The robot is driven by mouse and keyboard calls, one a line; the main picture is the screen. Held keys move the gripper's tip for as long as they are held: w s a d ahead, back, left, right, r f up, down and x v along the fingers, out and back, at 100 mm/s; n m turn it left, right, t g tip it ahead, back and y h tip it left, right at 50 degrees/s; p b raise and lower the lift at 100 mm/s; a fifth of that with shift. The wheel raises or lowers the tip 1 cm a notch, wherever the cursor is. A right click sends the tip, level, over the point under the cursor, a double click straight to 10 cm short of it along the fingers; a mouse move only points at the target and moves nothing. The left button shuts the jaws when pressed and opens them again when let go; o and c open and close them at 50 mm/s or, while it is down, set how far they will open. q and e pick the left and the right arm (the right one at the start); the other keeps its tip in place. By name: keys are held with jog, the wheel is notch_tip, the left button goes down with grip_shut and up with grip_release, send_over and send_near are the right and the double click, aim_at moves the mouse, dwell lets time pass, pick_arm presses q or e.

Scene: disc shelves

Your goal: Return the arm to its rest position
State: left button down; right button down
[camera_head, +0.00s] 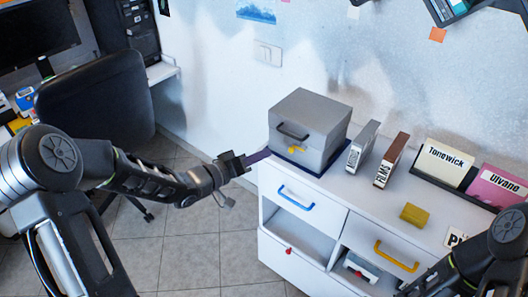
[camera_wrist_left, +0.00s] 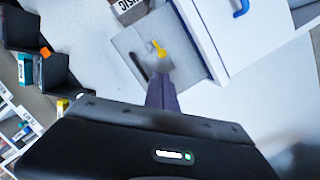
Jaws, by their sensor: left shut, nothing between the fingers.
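My left arm reaches in from the left. Its gripper (camera_head: 257,157) has narrow purple fingers, shut and empty, just left of the grey box on the white cabinet. In the left wrist view the shut purple fingers (camera_wrist_left: 162,95) point toward the grey box (camera_wrist_left: 135,40) and its yellow handle (camera_wrist_left: 158,49). I cannot tell from the pictures whether they touch it. My right arm (camera_head: 475,265) shows at the lower right, but its gripper is out of view.
The grey two-drawer box (camera_head: 325,118) stands on the white cabinet (camera_head: 345,195). Upright cases (camera_head: 391,160), a yellow block (camera_head: 414,215) and a disc rack (camera_head: 450,187) are to its right. A black chair (camera_head: 95,105) stands behind my left arm. Tiled floor (camera_head: 200,250) is open below the gripper.

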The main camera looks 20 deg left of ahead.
pick_arm(q)
jog(key=s+f+g+y, duration=0.2)
jog(key=s+f, duration=0.1)
jog(key=f, duration=0.5)
jog(key=s+f+g+y, duration=0.2)
jog(key=s+f, duration=0.1)
jog(key=f, duration=0.5)
jog(key=s+d+f+g, duration=0.3)
jog(key=s+d+f, duration=0.1)
jog(key=s, duration=0.4)
jog(key=s+d+f+g, duration=0.3)
jog(key=s+f, duration=0.3)
jog(key=s, duration=0.3)
jog(key=s+d+f+m+g, duration=0.1)
jog(key=s+d+f+g, duration=0.2)
jog(key=s, duration=0.6)
notch_tip(320, 180, down, 3)
jog(key=d, duration=0.2)
jog(key=shift+s+d+r, duration=0.2)
jog(key=shift+d, duration=0.2)
